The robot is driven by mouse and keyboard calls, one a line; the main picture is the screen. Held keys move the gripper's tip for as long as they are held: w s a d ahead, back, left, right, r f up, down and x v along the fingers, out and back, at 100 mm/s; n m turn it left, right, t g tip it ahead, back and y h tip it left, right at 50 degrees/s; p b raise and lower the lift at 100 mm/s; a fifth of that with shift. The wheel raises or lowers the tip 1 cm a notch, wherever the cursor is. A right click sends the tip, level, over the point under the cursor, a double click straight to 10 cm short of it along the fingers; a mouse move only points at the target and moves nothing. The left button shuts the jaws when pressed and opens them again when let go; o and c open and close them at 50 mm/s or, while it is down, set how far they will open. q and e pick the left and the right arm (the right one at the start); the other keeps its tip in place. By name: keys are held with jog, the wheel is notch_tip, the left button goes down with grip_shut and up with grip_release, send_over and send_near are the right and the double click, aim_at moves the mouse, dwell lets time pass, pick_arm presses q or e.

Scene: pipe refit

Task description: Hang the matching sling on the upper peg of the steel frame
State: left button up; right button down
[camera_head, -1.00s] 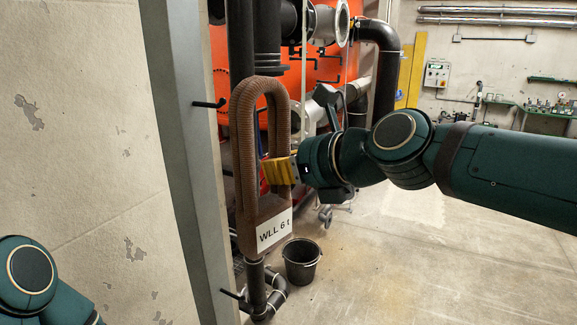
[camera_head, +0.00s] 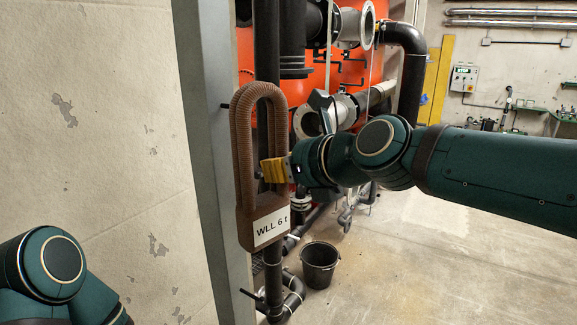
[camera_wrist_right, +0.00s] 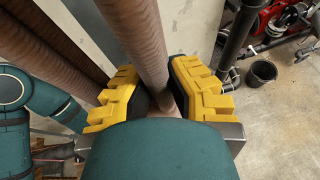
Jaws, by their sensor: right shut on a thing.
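The brown ribbed sling (camera_head: 240,165) hangs upright as a long loop, with a white "WLL 6 t" label (camera_head: 271,227) at its lower end. My right gripper (camera_head: 270,171), with yellow fingers, is shut on the right strand of the sling. In the right wrist view the yellow fingers (camera_wrist_right: 165,98) close around one strand of the sling (camera_wrist_right: 138,35). The grey steel frame (camera_head: 205,140) stands just left of the sling. Its upper peg (camera_head: 224,106) shows beside the sling's top; its tip is hidden behind the sling. The lower peg (camera_head: 249,294) is below the label. My left gripper is out of view.
A pale chipped wall (camera_head: 90,110) lies left of the frame. Dark vertical pipes (camera_head: 267,60) and an orange tank (camera_head: 390,60) stand behind the sling. A black bucket (camera_head: 319,265) stands on the floor. Open floor lies to the right.

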jog(key=shift+w+a+f+p, duration=0.15)
jog(key=shift+w+a+f, duration=0.15)
jog(key=shift+w+a, duration=0.55)
jog(key=shift+w+a+f+p, duration=0.2)
jog(key=shift+w+a, duration=0.35)
jog(key=shift+a, duration=0.5)
jog(key=shift+a+f, duration=0.1)
jog(key=shift+f, duration=0.05)
